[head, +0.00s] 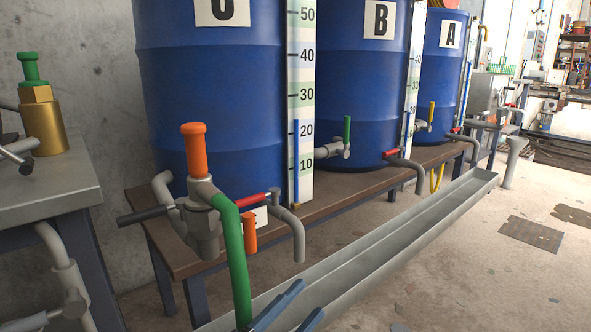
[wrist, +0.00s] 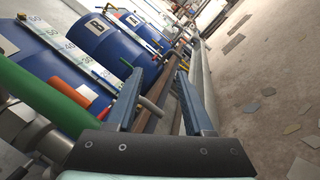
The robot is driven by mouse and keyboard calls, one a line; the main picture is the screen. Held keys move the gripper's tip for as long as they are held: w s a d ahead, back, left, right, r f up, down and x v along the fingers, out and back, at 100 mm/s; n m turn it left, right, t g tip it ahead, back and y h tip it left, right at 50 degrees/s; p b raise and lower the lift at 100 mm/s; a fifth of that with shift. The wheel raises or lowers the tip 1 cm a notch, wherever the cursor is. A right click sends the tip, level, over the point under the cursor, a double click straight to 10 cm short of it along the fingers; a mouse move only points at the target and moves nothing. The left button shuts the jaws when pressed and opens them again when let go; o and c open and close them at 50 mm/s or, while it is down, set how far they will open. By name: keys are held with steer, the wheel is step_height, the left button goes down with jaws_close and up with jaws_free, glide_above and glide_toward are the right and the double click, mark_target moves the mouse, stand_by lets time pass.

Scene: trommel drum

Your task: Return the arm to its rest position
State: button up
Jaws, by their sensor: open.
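My gripper (wrist: 160,100) is open and empty in the wrist view, its two blue-grey fingers apart. In the head view only the fingertips (head: 291,310) show at the bottom edge, over the near end of the grey trough. The rest of my arm is out of the head view. In the wrist view a green pipe (wrist: 42,95) lies close on the left of the gripper; no contact can be made out. The same green pipe (head: 237,265) stands left of the fingertips in the head view.
Blue drums C (head: 215,95), B (head: 375,80) and A (head: 442,70) stand on a brown bench (head: 330,195) with taps in front. A long grey trough (head: 400,240) runs along the floor. A grey table (head: 50,190) is at left. The floor at right is open.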

steer(key=w+d+r+m+g+y, duration=0.15)
steer(key=d+m+y, duration=0.35)
steer(key=m, duration=0.5)
steer(key=s+a+r+m+t+y+p, duration=0.25)
steer(key=s+r+t+p, duration=0.4)
steer(key=r, duration=1.35)
steer(key=s+a+r+m+t+y+p, duration=0.1)
steer(key=s+r+m+t+y+p, duration=0.15)
steer(key=r+p, duration=1.2)
steer(key=s+a+r+m+t+y+p, duration=0.1)
steer(key=s+r+t+y+p, duration=0.35)
steer(key=r, duration=2.05)
step_height(320, 180, up, 35)
steer(key=h+p, duration=0.1)
steer(key=p, duration=3.3)
steer(key=shift+s+a+f+p, duration=0.15)
steer(key=shift+s+p, duration=0.05)
steer(key=shift+p, duration=0.2)
